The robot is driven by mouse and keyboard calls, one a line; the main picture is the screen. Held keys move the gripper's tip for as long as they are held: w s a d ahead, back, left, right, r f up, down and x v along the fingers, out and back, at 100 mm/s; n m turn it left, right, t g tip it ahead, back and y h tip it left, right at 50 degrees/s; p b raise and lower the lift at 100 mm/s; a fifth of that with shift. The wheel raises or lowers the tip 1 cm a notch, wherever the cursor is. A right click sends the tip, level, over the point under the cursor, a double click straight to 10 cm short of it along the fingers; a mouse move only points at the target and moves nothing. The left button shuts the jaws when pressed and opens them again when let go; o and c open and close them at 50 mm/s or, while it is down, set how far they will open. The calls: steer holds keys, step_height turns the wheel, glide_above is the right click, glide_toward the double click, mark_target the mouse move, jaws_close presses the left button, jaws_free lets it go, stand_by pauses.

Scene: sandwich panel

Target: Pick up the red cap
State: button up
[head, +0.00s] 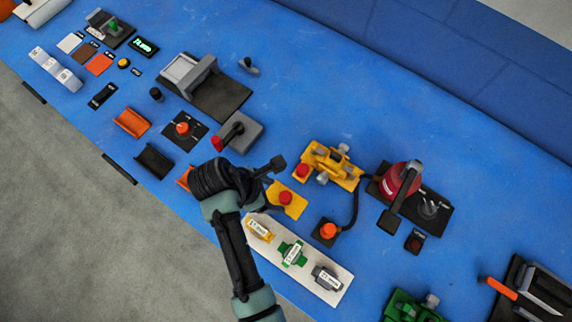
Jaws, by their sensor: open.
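Several small red caps or knobs show in the head view, and I cannot tell for sure which is the task's red cap. One red cap (285,198) sits on a yellow square base just right of my wrist. Another red cap (303,170) sits on the left end of a yellow fixture (334,167). My gripper (277,164) is dark and points right, up and left of both caps in the picture. It is open, and I see nothing held in it. My wrist hides part of the table and of an orange piece behind it.
A grey block with a red-tipped lever (233,132) stands behind my wrist. A large red cylinder with a dark arm (400,179) stands to the right. A white board (305,268) with several labelled pieces lies in front. Blue table (310,90) is bare toward the back.

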mark_target(283, 197)
steer(key=shift+x, duration=3.95)
steer(key=shift+a, duration=0.2)
steer(key=shift+c, duration=0.3)
jaws_close()
